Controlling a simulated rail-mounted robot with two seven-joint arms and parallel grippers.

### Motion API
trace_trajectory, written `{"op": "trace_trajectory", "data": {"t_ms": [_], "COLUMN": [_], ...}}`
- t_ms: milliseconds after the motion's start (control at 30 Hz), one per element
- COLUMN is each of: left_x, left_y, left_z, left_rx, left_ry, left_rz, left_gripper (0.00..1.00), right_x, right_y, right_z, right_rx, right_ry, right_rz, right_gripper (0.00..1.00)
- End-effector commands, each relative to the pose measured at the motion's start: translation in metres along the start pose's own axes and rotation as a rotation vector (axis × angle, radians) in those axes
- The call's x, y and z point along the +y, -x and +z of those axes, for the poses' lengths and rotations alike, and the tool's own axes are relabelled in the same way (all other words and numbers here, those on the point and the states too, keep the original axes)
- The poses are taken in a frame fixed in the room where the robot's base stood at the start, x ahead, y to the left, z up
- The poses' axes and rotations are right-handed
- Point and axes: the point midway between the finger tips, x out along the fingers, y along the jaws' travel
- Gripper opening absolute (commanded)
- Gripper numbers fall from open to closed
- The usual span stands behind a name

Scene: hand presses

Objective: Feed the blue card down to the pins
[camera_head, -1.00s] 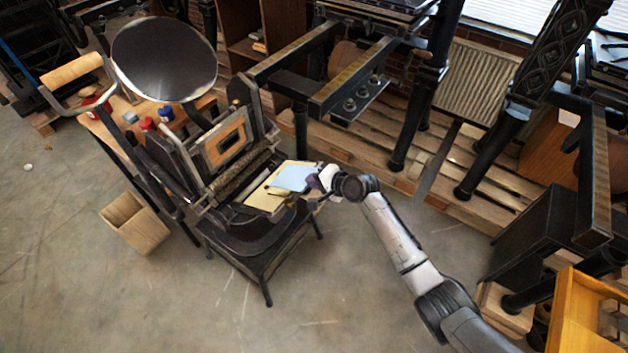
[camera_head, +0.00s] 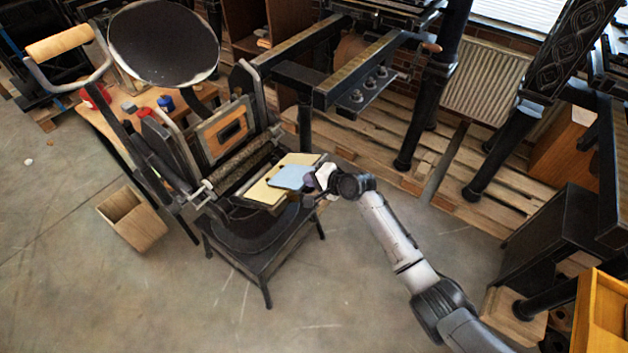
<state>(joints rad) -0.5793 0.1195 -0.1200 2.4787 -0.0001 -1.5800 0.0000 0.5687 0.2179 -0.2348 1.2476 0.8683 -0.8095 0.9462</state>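The blue card (camera_head: 290,177) lies over the cream sheet (camera_head: 262,193) on the open bed of the hand press (camera_head: 262,240). My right gripper (camera_head: 312,181) is at the card's right edge, its arm coming in from the lower right. The fingertips are small and dark at the edge, so I cannot tell whether they are closed on the card. The pins are too small to make out; a small dark mark shows near the card's lower left. My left gripper is not in view.
The press's upright frame (camera_head: 222,133), roller (camera_head: 240,167) and round ink disc (camera_head: 163,43) stand left of and behind the bed. An open wooden box (camera_head: 133,218) stands on the floor at left. Large black presses and pallets (camera_head: 380,140) fill the back. The front floor is clear.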

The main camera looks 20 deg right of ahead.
Motion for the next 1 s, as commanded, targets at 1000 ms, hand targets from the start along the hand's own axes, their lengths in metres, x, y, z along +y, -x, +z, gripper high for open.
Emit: {"op": "trace_trajectory", "data": {"t_ms": [1000], "left_x": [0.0], "left_y": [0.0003], "left_z": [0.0], "left_rx": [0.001], "left_ry": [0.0], "left_rz": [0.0], "left_gripper": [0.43], "right_x": [0.0004], "right_y": [-0.001], "right_z": [0.0001], "right_rx": [0.0], "right_ry": [0.0], "right_rz": [0.001], "right_gripper": [0.32]}}
